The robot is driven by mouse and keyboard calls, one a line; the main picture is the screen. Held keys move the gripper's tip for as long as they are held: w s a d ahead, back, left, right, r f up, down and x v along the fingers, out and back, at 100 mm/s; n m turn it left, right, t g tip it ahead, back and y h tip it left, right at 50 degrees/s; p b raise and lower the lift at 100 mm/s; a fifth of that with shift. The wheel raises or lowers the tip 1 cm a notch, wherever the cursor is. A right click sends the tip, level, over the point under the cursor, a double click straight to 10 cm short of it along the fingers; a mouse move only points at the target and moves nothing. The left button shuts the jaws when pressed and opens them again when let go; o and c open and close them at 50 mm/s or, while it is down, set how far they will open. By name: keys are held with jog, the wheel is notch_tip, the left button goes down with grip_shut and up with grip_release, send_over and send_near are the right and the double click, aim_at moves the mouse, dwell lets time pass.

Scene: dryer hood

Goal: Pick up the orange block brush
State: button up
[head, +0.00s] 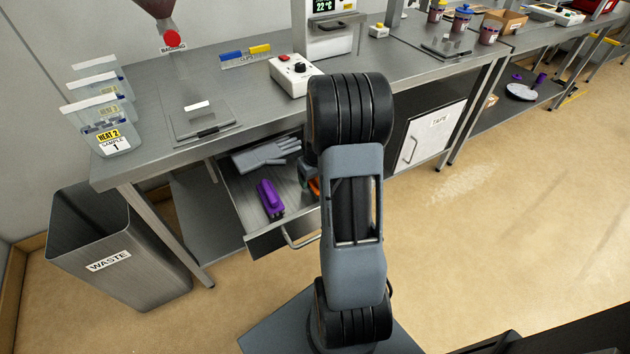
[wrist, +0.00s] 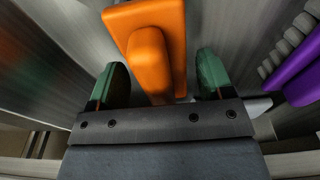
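The orange block brush (wrist: 152,45) lies in the drawer, seen large at the top middle of the wrist view. In the head view only a small orange piece (head: 314,186) shows beside my arm, which hides the rest. My gripper (wrist: 157,85) is open, with a green fingertip on each side of the brush's narrow raised handle. A gap shows between each finger and the handle. In the head view my arm hides most of my gripper. I cannot tell how far the fingers reach down along the brush.
The open drawer (head: 240,200) hangs under the steel bench (head: 150,150). A purple brush (head: 269,198) and a grey glove (head: 266,156) lie in it, left of my arm. The purple brush also shows at the right of the wrist view (wrist: 300,75). A waste bin (head: 105,250) stands left.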

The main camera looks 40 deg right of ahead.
jog(key=c, duration=0.8)
jog(key=shift+r, duration=0.15)
